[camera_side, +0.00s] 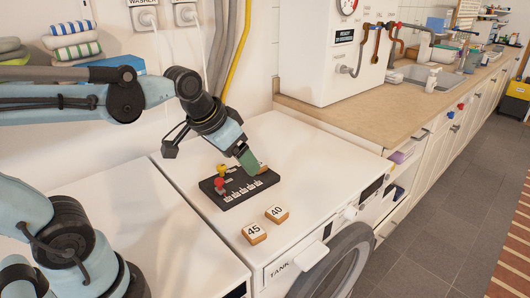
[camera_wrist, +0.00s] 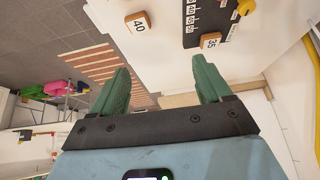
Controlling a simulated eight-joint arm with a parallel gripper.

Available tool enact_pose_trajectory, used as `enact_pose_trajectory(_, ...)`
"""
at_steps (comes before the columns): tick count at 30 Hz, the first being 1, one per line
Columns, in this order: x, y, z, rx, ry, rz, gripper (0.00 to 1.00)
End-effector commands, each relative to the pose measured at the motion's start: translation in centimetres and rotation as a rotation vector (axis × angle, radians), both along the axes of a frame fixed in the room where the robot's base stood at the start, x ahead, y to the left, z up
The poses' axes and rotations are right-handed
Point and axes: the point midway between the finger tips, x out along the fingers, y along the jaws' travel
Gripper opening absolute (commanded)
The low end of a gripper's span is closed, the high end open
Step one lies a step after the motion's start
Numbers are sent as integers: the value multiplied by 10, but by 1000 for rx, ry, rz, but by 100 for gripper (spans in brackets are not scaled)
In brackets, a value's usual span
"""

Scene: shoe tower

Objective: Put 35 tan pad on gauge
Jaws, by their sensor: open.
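The gauge is a black panel with white scale marks, flat on the white machine top, seen in the side view (camera_side: 236,196) and at the top of the wrist view (camera_wrist: 191,22). The tan pad marked 35 (camera_wrist: 210,40) shows at the gauge's end in the wrist view, overlapping its edge; I cannot tell whether it rests on it. In the side view a tan bit (camera_side: 264,168) shows just beyond the fingers, mostly hidden. My gripper (camera_side: 250,168) is low over that end of the gauge. Its green fingers (camera_wrist: 161,66) are apart with nothing between them.
Pads marked 45 (camera_side: 254,233) and 40 (camera_side: 277,214) lie in front of the gauge. A yellow knob (camera_side: 221,169) and red knob (camera_side: 219,182) stand up at the gauge's left end. The machine top is clear to the right.

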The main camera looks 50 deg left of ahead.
Motion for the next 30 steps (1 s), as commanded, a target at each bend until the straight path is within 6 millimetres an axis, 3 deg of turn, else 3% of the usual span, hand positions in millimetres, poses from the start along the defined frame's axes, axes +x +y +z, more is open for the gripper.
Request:
enact_pose_trajectory(3,-19,-10,-14,-11,-57,-6,78)
enact_pose_trajectory(9,-32,-16,-27,-23,-107,-9,78)
enact_pose_trajectory(30,-32,-17,-28,-25,-111,-8,78)
